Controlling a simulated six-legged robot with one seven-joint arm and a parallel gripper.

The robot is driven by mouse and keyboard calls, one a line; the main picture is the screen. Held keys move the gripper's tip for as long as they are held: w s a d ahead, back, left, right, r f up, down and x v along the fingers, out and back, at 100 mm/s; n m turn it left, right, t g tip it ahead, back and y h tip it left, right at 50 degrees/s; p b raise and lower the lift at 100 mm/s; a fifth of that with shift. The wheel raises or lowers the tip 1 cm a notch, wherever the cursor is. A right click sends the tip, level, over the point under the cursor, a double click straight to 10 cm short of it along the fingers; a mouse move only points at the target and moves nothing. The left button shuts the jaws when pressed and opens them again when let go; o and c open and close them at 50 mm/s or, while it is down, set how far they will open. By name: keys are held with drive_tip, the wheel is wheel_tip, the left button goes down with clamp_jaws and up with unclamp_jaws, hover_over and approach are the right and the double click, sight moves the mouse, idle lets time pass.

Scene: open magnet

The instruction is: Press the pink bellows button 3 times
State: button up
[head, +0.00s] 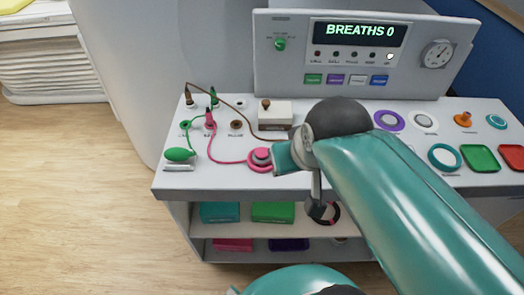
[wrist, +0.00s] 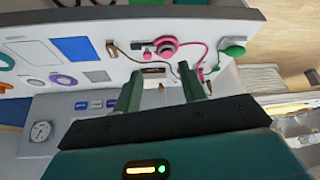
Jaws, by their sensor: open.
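The pink bellows button (head: 262,157) is a round pink piece with a darker grey-pink top, near the front edge of the console. A pink cord runs from it to a pink plug (head: 210,122). My arm's end overlaps its right side in the head view. The wrist view is turned over and shows the button (wrist: 164,46) beyond the fingertips. My gripper (wrist: 160,66) is open, with nothing between its two fingers. I cannot tell the gap between fingers and button. The display (head: 359,31) reads BREATHS 0.
A green bulb (head: 180,155) lies left of the button, with green and brown cords behind. A cream block (head: 276,112) with a brown knob stands behind. Purple and teal rings and green and red trays (head: 481,158) are at the right. Shelves below hold coloured boxes.

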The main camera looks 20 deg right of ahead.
drive_tip(key=shift+s, duration=0.1)
drive_tip(key=c, duration=0.4)
clamp_jaws()
idle(1.0)
